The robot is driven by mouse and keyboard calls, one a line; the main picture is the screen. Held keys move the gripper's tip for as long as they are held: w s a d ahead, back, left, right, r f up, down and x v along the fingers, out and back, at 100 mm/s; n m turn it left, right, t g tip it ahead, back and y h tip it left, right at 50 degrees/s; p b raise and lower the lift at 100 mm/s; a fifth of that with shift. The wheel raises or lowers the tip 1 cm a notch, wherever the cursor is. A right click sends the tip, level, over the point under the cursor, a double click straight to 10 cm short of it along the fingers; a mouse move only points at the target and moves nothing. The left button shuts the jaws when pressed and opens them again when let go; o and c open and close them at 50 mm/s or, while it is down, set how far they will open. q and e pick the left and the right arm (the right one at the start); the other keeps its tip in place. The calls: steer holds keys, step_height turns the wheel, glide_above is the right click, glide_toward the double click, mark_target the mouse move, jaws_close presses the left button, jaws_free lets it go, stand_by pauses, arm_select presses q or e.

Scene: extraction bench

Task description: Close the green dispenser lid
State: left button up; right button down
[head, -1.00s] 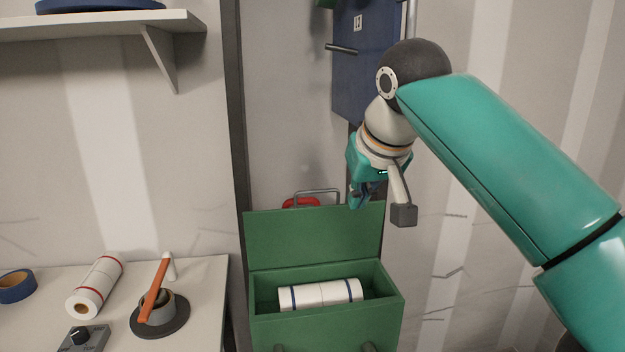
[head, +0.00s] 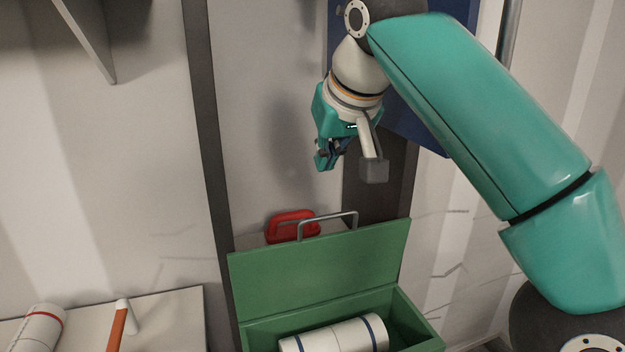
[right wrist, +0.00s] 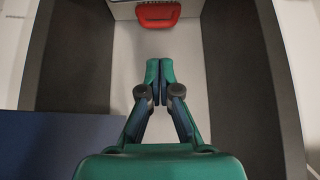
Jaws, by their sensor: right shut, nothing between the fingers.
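The green dispenser lid (head: 315,272) stands open and upright at the back of the green dispenser box (head: 418,318). A grey wire handle (head: 328,219) rises from the lid's top edge. A white roll with blue bands (head: 335,336) lies inside the box. My right gripper (head: 325,163) is shut and empty, pointing down above and behind the lid, apart from it. In the right wrist view the shut fingertips (right wrist: 159,63) show with nothing between them. My left gripper is out of view.
A red object (head: 290,227) sits behind the lid handle; it also shows in the right wrist view (right wrist: 158,15). A blue panel (head: 425,122) is behind my right arm. A white bench (head: 170,312) with a roll (head: 40,328) and an orange-handled tool (head: 118,326) stands at left.

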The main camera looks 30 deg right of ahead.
steer(key=b+x, duration=0.3)
steer(key=x, duration=0.7)
steer(key=shift+s+a+f+b, duration=0.1)
steer(key=shift+s+f+b, duration=0.05)
steer(key=shift+s, duration=0.5)
steer(key=shift+s+a+f+b, duration=0.1)
steer(key=shift+s+a+f, duration=0.05)
steer(key=shift+s, duration=0.5)
steer(key=shift+s+a+f+b, duration=0.1)
steer(key=shift+s+f+b, duration=0.05)
steer(key=shift+s, duration=0.5)
steer(key=shift+s, duration=0.1)
